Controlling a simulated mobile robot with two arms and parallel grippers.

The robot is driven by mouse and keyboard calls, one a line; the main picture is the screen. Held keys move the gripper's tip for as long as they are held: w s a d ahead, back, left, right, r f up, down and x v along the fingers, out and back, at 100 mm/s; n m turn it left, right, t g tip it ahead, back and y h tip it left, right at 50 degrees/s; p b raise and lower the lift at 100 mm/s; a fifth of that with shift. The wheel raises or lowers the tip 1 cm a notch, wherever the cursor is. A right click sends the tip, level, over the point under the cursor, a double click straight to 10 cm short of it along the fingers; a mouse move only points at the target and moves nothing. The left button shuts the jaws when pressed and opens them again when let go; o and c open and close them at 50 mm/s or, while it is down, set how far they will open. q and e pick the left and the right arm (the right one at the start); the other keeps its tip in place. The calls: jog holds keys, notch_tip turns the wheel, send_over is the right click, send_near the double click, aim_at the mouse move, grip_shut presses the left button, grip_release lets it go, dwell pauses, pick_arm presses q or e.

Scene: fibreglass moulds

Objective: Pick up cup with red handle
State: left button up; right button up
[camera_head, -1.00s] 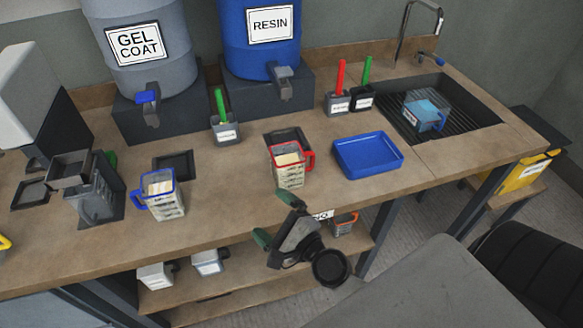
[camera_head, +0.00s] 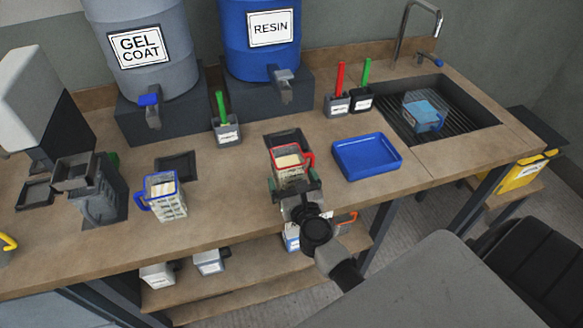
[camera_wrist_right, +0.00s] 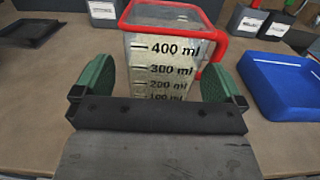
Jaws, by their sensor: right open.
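The cup with the red handle (camera_head: 290,163) stands upright on the workbench, below the resin barrel. It is a clear measuring cup with a red rim and pale contents. In the right wrist view the cup (camera_wrist_right: 165,65) faces me with its ml marks, and its red handle is on the right. My right gripper (camera_head: 295,186) is at the front of the cup. In the right wrist view its green fingertips (camera_wrist_right: 160,80) are open, one to each side of the cup, with gaps between. The cup's lower part is hidden behind the gripper. My left gripper is not in view.
A blue tray (camera_head: 367,157) lies right of the cup. A blue-handled cup (camera_head: 165,197) stands to the left. Brush holders (camera_head: 337,104) are behind. A sink (camera_head: 455,118) is at the far right. Bench space left of the red cup is clear.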

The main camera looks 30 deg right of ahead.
jog(key=x, duration=0.4)
jog(key=shift+d, duration=0.1)
jog(key=shift+s, duration=0.2)
jog(key=shift+c, duration=1)
jog(key=c, duration=0.9)
